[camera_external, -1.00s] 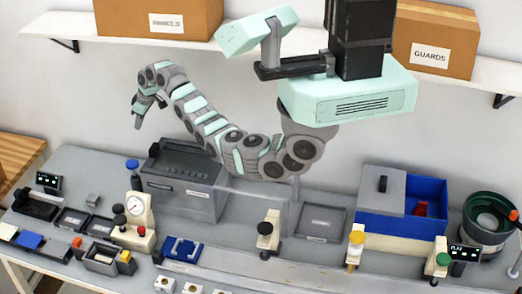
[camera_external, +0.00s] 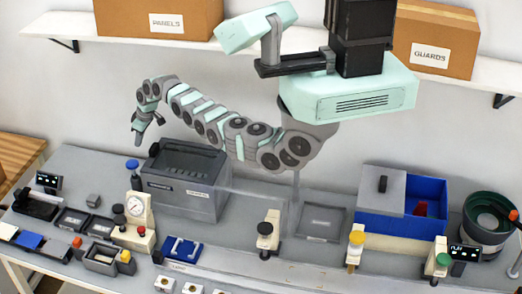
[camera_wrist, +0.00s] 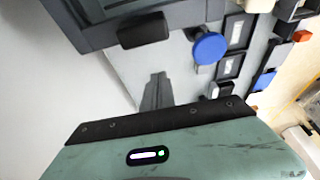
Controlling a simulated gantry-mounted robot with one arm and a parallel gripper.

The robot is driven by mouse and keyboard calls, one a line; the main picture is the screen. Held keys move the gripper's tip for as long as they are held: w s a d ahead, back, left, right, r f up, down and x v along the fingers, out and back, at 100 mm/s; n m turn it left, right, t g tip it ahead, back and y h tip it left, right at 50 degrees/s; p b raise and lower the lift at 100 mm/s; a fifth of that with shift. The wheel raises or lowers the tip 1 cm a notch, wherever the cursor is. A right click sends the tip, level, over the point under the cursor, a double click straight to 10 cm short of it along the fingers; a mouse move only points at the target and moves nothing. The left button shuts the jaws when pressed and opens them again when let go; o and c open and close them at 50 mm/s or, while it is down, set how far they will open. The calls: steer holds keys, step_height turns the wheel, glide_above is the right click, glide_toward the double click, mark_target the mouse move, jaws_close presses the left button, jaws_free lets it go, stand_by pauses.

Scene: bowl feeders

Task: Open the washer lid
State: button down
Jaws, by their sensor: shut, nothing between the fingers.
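A grey box-shaped machine (camera_external: 185,195), which looks like the washer, stands at the back left of the bench. Its dark ribbed lid (camera_external: 188,160) is down. Small labels on its front are too small to read. In the wrist view part of the machine (camera_wrist: 105,15) shows at the top left, with a black handle-like block (camera_wrist: 143,30) on its edge. My gripper (camera_external: 137,140) is shut and empty, in the air to the left of the machine and apart from it. Its fingers (camera_wrist: 157,80) point towards the bench in the wrist view.
A blue-topped post (camera_external: 132,165) stands just left of the machine; its blue cap (camera_wrist: 209,47) shows in the wrist view. A gauge (camera_external: 137,207) and small trays (camera_external: 72,219) lie in front. A blue bin (camera_external: 425,200) with a grey cover stands at the right.

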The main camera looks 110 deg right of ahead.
steer(key=shift+s+a+f+p, duration=0.1)
steer(key=shift+s+a+p, duration=0.4)
steer(key=shift+s, duration=0.4)
steer(key=shift+s+a+p, duration=0.25)
steer(key=shift+s+a, duration=0.3)
steer(key=shift+s, duration=0.3)
steer(key=shift+s, duration=0.1)
